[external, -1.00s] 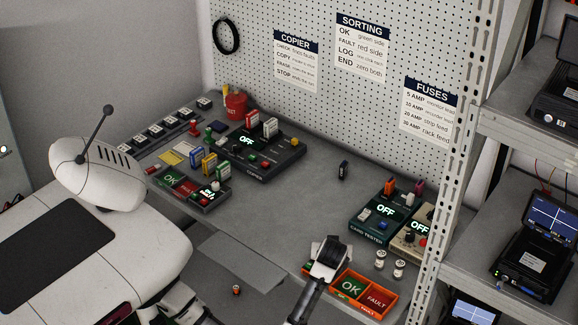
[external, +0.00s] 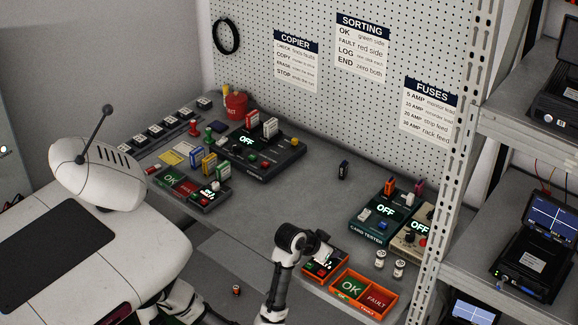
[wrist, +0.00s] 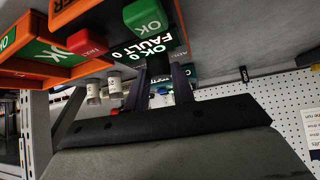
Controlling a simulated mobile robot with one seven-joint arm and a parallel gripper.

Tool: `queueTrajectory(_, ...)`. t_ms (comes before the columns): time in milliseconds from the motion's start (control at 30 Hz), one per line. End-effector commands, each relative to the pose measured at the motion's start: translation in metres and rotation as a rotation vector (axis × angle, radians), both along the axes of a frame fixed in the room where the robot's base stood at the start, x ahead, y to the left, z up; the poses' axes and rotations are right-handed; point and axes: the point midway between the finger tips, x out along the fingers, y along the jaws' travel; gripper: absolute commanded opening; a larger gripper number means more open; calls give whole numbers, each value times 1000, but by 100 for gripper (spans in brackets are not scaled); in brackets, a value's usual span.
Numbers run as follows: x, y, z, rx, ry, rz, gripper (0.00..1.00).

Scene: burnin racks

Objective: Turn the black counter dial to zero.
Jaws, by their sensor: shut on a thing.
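A small orange-edged counter (external: 341,265) with a dark top sits at the bench's front edge, left of the orange OK/FAULT tray (external: 359,311). In the wrist view, its green OK button (wrist: 146,16), red button (wrist: 87,43) and lit OK/FAULT display (wrist: 142,50) show close up; zeros appear on the display. My gripper (external: 324,258) is over the counter's back right side. In the wrist view, my gripper (wrist: 161,80) is shut on a dark part beside the display, apparently the dial. The fingers mostly hide it, so its angle is unclear.
A similar black counter (external: 208,197) stands by the black OK/FAULT tray on the left. The card tester (external: 368,233) and white fuses (external: 398,269) are right of my gripper. A metal rack post (external: 452,180) stands at right.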

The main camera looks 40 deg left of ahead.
Motion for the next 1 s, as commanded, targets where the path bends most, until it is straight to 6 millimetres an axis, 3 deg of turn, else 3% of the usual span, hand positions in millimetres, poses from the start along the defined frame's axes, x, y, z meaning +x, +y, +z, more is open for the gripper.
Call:
queueTrajectory(633,1,0,1,-3,-4,-49,2)
queueTrajectory(667,1,0,1,-3,-4,-49,28)
queueTrajectory(800,1,0,1,-2,-3,-48,46)
queueTrajectory(1000,0,0,0,-2,-2,-48,46)
